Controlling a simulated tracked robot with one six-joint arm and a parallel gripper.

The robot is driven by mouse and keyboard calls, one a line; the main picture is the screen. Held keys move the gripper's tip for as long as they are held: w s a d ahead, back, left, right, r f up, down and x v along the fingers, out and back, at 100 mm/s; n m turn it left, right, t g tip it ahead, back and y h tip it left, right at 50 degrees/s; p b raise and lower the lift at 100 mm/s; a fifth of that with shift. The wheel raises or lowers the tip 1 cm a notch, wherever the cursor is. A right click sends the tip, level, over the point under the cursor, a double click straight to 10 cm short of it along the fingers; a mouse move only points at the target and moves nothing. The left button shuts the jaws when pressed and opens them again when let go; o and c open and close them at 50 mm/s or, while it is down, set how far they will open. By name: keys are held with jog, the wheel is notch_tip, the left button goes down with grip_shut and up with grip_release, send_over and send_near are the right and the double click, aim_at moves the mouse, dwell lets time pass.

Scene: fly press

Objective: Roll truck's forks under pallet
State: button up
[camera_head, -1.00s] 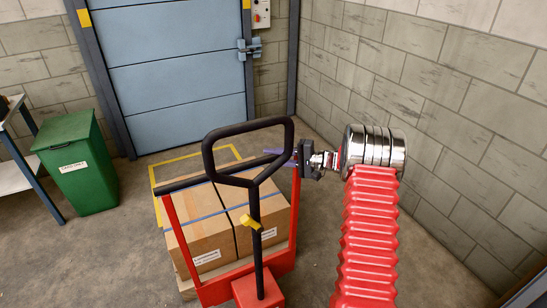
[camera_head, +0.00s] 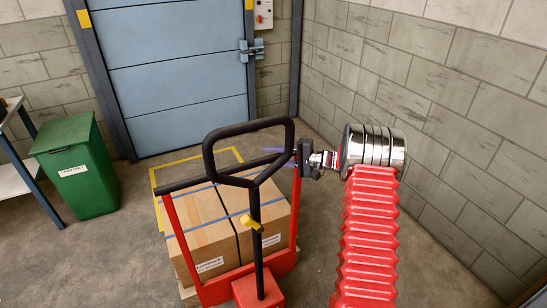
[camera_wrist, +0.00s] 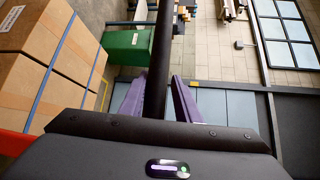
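The red pallet truck (camera_head: 170,225) stands in front of me. Its black loop handle (camera_head: 208,155) rises in the middle and a black crossbar (camera_head: 180,185) runs across the top of its red frame. My gripper (camera_head: 278,155) is at the crossbar's right end; its purple fingers (camera_wrist: 158,95) lie on either side of the black bar in the wrist view and look shut on it. Beyond the frame, strapped cardboard boxes (camera_head: 205,235) sit on a wooden pallet (camera_head: 187,296), of which only a light edge shows. The forks are hidden behind the frame and boxes.
A yellow floor outline (camera_head: 153,180) shows around the load's far side. A green bin (camera_head: 75,165) and a bench (camera_head: 15,180) stand left. A blue door (camera_head: 180,75) is behind; a block wall (camera_head: 440,100) closes the right. Floor between bin and load is clear.

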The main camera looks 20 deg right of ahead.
jog(key=shift+o, duration=1.4)
jog(key=shift+d+f, duration=0.1)
jog(key=shift+d, duration=0.05)
jog(key=shift+s+d, duration=0.1)
jog(key=shift+s+d, duration=0.1)
jog(key=v, duration=1.3)
jog(key=shift+s+d+f, duration=0.1)
jog(key=shift+d, duration=0.1)
